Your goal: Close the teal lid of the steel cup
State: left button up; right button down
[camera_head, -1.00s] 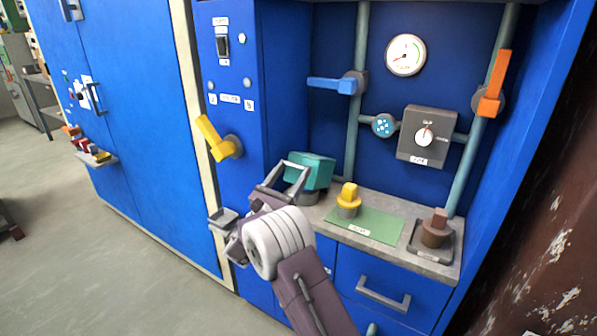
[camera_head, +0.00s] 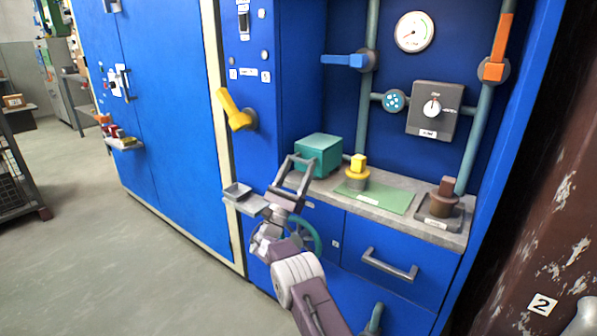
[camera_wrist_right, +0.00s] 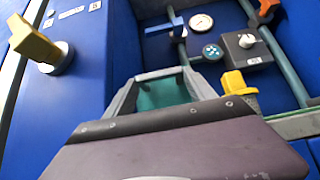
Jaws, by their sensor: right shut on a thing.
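The teal lid (camera_head: 321,146) is a box-shaped cap at the left end of the grey counter, looking roughly level. The steel cup is hidden below it, behind my gripper and the lid. My right gripper (camera_head: 300,159) reaches up from below, its fingertips at the lid's near left side, shut on the lid. In the right wrist view, teal (camera_wrist_right: 160,95) shows between the grey fingers (camera_wrist_right: 160,76). My left gripper is not in view.
A yellow-topped piece (camera_head: 357,172) stands on a green mat (camera_head: 385,198), right of the lid. A brown-topped piece (camera_head: 446,198) sits on a dark tray farther right. A yellow lever (camera_head: 236,112) juts from the panel at left. A teal wheel is partly behind my arm.

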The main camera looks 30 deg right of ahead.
jog(key=shift+d+f, duration=0.3)
jog(key=shift+f, duration=0.05)
jog(key=shift+c, duration=1.6)
grip_release()
jog(key=shift+w+d+f, duration=0.1)
jog(key=shift+d+f, duration=0.05)
jog(key=shift+w+d+f, duration=0.1)
jog(key=shift+a+r, duration=0.2)
jog(key=shift+r, duration=0.05)
jog(key=shift+a+f, duration=0.1)
jog(key=p+v, duration=0.3)
jog(key=v, duration=0.6)
